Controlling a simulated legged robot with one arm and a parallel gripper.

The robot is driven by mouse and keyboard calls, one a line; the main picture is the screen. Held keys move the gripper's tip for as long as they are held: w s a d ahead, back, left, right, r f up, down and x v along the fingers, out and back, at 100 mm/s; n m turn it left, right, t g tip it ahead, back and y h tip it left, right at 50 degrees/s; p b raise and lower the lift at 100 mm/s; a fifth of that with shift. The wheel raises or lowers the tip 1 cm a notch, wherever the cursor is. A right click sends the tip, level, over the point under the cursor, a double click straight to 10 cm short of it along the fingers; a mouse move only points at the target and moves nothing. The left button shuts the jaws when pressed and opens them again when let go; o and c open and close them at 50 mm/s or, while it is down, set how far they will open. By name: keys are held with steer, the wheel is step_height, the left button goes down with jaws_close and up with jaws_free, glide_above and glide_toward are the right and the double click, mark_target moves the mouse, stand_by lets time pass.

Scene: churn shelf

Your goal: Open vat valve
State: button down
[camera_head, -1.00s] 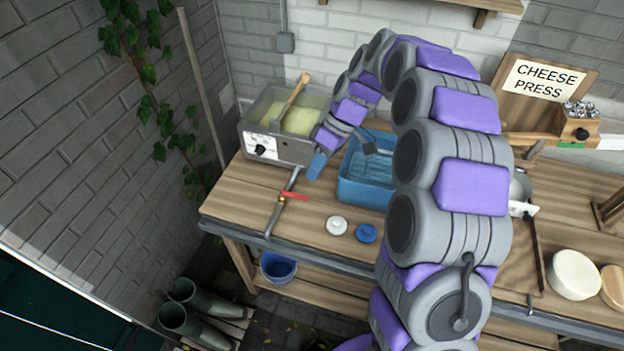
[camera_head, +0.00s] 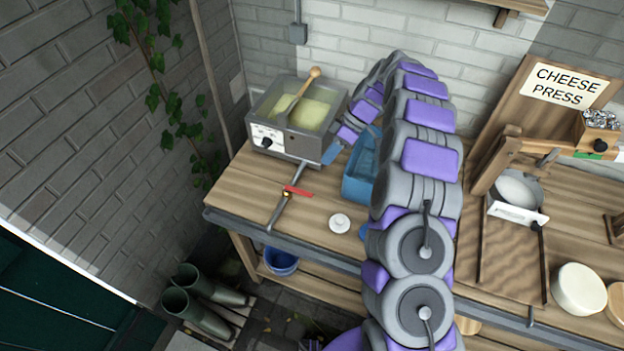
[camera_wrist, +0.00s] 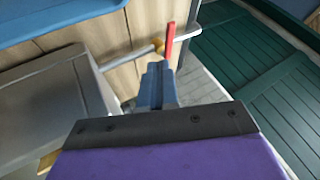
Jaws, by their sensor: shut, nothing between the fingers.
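The vat (camera_head: 309,149) is a grey metal box holding pale yellow curd, at the table's back left. A metal outlet pipe (camera_head: 276,214) runs from it toward the table's front edge. On the pipe is the valve's red lever (camera_head: 300,191), lying crosswise to the pipe. My gripper (camera_head: 329,156) is shut and empty, beside the vat's front right corner, behind and right of the lever. In the wrist view, the blue-grey fingers (camera_wrist: 157,72) are together. The red lever (camera_wrist: 170,40) and its brass body (camera_wrist: 158,46) show just beyond their tips; contact is not visible.
A blue tray (camera_head: 357,187) stands right of my gripper, partly hidden by my arm. A white lid (camera_head: 339,223) lies in front. The wooden cheese press (camera_head: 497,165) stands at right. Table space left of the pipe is clear.

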mark_target(298, 192)
steer(key=b+x, duration=0.1)
steer(key=x, duration=0.9)
steer(key=shift+b, duration=0.3)
steer(key=shift+d, duration=0.1)
